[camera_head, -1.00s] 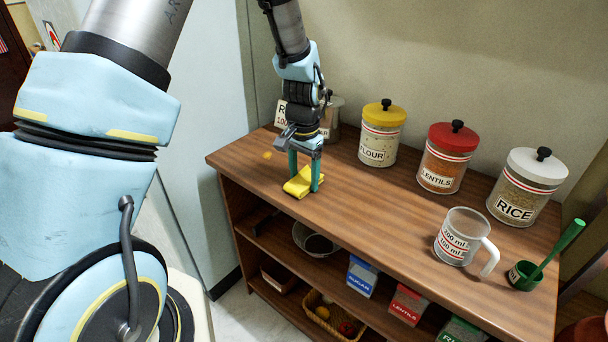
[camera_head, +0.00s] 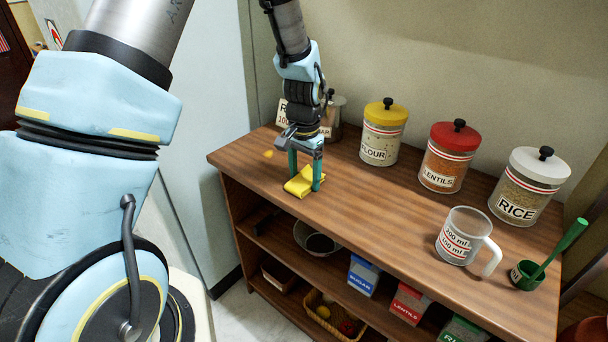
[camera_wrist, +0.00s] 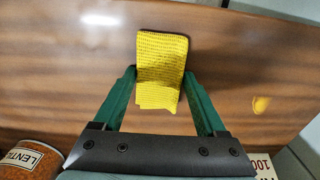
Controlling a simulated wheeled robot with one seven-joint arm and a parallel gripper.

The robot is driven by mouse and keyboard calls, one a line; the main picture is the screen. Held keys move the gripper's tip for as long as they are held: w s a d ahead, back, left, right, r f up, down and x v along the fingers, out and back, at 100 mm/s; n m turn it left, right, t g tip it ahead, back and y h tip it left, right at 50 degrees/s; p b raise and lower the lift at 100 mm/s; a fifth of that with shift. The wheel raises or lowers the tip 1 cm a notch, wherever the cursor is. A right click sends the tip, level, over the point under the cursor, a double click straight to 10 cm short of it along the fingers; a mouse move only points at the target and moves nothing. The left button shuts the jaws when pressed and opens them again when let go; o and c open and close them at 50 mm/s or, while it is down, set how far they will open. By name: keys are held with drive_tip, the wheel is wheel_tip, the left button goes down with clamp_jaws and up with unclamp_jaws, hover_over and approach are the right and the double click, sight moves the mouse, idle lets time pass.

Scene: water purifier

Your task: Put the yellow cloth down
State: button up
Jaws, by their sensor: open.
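The yellow cloth (camera_head: 302,183) lies folded on the wooden shelf top near its left end. In the wrist view the cloth (camera_wrist: 161,62) shows a ribbed weave and lies on the wood between and beyond my fingertips. My gripper (camera_head: 305,183) points down over the cloth with its green fingers spread on either side of it. In the wrist view my gripper (camera_wrist: 160,72) is open, with a gap between each finger and most of the cloth.
A small yellow-orange spot (camera_head: 268,154) is on the wood left of my gripper. A flour jar (camera_head: 379,145), lentils jar (camera_head: 440,170) and rice jar (camera_head: 518,200) stand along the back. A clear measuring cup (camera_head: 461,235) and a green scoop (camera_head: 527,273) are at the right.

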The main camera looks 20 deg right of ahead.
sight(305, 176)
drive_tip(key=shift+s+f, duration=0.25)
drive_tip(key=shift+s, duration=0.1)
wheel_tip(305, 176, up, 13)
drive_tip(key=b, duration=0.1)
drive_tip(key=s+a+f+n+t, duration=0.1)
drive_tip(key=s+a+n, duration=0.2)
drive_tip(key=a+n, duration=0.8)
drive_tip(key=a, duration=1.9)
drive_tip(key=shift+s+f, duration=0.2)
drive_tip(key=shift+f, duration=0.05)
